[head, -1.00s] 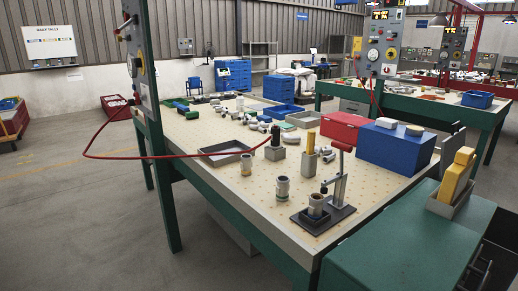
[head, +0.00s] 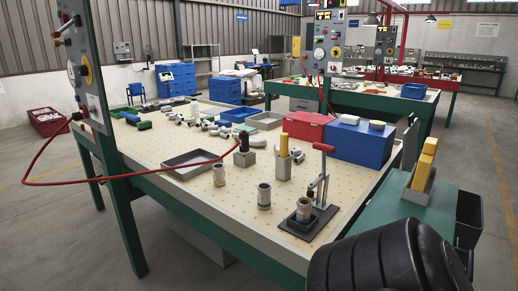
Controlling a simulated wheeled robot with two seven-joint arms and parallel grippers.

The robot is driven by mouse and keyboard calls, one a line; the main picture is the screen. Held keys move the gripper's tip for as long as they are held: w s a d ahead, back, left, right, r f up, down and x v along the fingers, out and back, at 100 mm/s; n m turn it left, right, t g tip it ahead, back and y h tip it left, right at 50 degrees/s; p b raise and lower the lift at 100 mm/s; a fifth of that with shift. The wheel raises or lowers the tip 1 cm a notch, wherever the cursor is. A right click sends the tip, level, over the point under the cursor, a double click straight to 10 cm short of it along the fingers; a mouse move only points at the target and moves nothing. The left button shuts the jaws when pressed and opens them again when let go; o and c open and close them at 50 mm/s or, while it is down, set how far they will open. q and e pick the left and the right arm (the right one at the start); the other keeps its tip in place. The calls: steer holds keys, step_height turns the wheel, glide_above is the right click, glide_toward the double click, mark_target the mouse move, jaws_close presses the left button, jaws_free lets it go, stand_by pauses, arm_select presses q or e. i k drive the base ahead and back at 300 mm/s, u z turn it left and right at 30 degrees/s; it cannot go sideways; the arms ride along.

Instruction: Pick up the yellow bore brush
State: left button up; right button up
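A yellow upright handle (head: 284,145), which looks like the yellow bore brush, stands in a grey block (head: 284,167) on the pegboard-like bench top; its lower end is hidden in the block. A black upright piece (head: 244,138) stands in a similar grey block to its left. Other yellow upright pieces (head: 425,160) stand in a grey holder on the green surface at the right. Neither gripper is in view. A black rounded part at the lower right, probably mine, shows no fingers.
A clamp stand (head: 316,205) holds a metal cup at the near bench corner. A red box (head: 307,125) and a blue box (head: 360,142) are behind.

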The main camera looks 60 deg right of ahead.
mark_target(284, 137)
steer(key=i, duration=2.4)
steer(key=z, duration=4.3)
